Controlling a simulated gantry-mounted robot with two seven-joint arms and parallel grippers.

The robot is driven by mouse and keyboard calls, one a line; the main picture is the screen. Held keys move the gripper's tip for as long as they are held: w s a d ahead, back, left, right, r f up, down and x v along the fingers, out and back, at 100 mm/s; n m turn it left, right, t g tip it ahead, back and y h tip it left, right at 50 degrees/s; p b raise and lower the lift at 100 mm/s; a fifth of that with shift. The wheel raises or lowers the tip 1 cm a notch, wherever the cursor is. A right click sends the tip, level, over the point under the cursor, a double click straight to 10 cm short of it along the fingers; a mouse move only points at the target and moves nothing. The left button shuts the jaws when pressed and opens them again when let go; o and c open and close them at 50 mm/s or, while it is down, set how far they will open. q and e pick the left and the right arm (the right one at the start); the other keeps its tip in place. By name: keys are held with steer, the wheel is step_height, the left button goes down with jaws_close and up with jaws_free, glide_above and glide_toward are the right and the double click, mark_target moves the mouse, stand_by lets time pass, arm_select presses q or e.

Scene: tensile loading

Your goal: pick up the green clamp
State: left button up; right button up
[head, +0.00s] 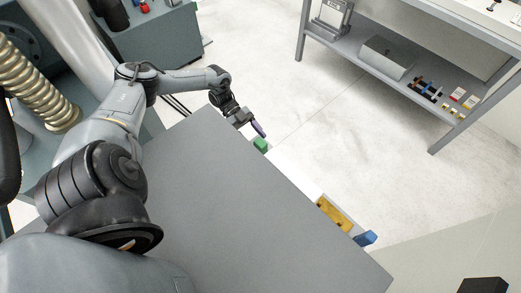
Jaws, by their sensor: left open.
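The green clamp (261,145) is a small green block at the far edge of the grey table, beside a white strip. My left gripper (249,124) is just beyond it, above and slightly left of it in the head view. The gripper is open and apart from the clamp as far as I can see, though the exact gap is hard to judge. A small purple piece (258,129) shows at the gripper's tip; I cannot tell whether it is a finger or a separate thing. My right gripper is not in view.
The grey tabletop (225,220) is bare. A yellow block (334,214) and a blue piece (366,238) sit along its right edge. A shelf unit (437,152) with a grey box (387,58) and small items stands at the upper right. Open floor lies between.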

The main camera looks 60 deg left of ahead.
mark_target(261, 147)
arm_select(q)
steer(key=shift+p+x, duration=0.65)
steer(key=shift+x, duration=1.65)
steer(key=shift+c, duration=0.2)
steer(key=c, duration=1)
steer(key=shift+r, duration=0.15)
